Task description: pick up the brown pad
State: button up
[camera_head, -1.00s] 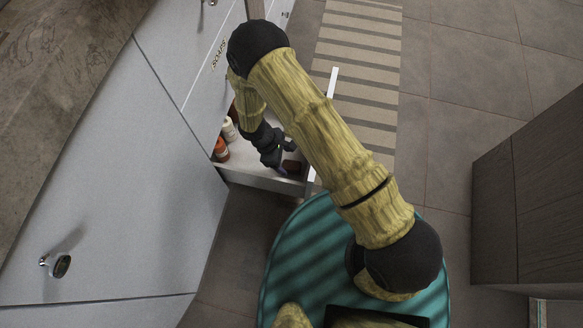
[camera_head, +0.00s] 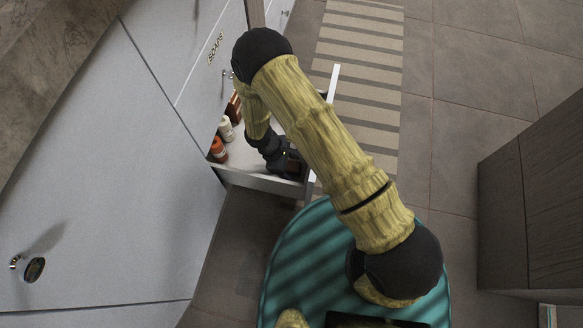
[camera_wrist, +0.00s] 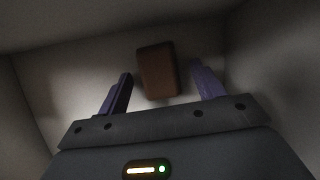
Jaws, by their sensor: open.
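The brown pad (camera_wrist: 158,70) lies on the pale floor of an open drawer. In the wrist view it sits between and slightly beyond the two purple fingers of my gripper (camera_wrist: 162,90), with a gap on each side. My gripper is open and empty, reaching down into the drawer. In the head view my gripper (camera_head: 287,165) is at the drawer's near right corner, and a dark reddish-brown bit of the pad (camera_head: 294,171) shows beside it, mostly hidden.
The open drawer (camera_head: 262,183) also holds an orange-capped bottle (camera_head: 218,150), a white bottle (camera_head: 226,130) and brown items (camera_head: 233,107) along its left side. Drawer walls stand close around my gripper. A dark cabinet (camera_head: 535,205) stands at right; striped mat (camera_head: 362,75) lies beyond.

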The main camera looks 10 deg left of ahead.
dwell(0.3)
jog(key=c, duration=1.1)
jog(key=shift+o, duration=0.2)
jog(key=shift+r, duration=0.15)
notch_tip(320, 180, up, 10)
jog(key=p, duration=0.5)
jog(key=shift+p, duration=0.3)
jog(key=shift+o, duration=0.4)
